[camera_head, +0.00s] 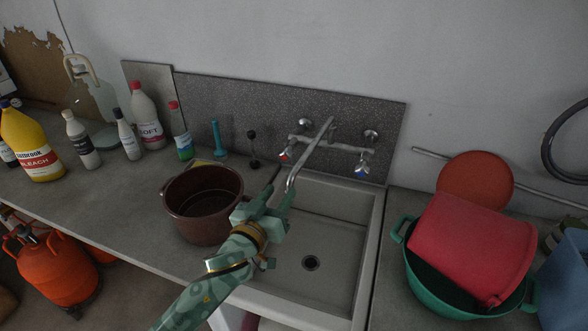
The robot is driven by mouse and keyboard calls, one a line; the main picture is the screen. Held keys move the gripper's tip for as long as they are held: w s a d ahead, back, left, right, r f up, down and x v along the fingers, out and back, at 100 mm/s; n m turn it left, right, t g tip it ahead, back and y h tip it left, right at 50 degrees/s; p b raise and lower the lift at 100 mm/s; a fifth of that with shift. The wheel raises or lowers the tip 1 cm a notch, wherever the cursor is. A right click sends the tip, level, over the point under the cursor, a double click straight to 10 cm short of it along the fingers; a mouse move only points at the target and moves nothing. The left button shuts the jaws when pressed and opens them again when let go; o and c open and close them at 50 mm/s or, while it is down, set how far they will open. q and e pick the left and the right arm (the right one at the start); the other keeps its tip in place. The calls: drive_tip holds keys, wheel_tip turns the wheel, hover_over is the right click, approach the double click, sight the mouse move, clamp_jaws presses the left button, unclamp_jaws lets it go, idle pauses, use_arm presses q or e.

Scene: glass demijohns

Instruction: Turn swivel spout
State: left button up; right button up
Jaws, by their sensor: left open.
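The swivel spout (311,151) is a long silver tube on a wall-mounted tap. It comes forward and down from the tap body, and its bent tip hangs over the left side of the sink (340,235). The tap has a red-marked handle (285,155) on the left and a blue-marked one (362,169) on the right. My left gripper (277,193), green, is open just below the spout's tip, near the sink's left rim. I cannot tell whether a finger touches the spout. My right gripper is not in view.
A brown pot (202,204) stands on the counter just left of my left gripper. Several bottles, including a yellow bleach bottle (31,145), stand further left. A green basin (455,290) holding a red bucket (470,246) stands right of the sink. The sink's inside is clear.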

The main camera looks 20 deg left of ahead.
sight(290, 177)
use_arm(q)
drive_tip(key=w, duration=0.6)
drive_tip(key=w+d, duration=0.1)
drive_tip(key=w, duration=0.2)
drive_tip(key=shift+w, duration=0.15)
clamp_jaws()
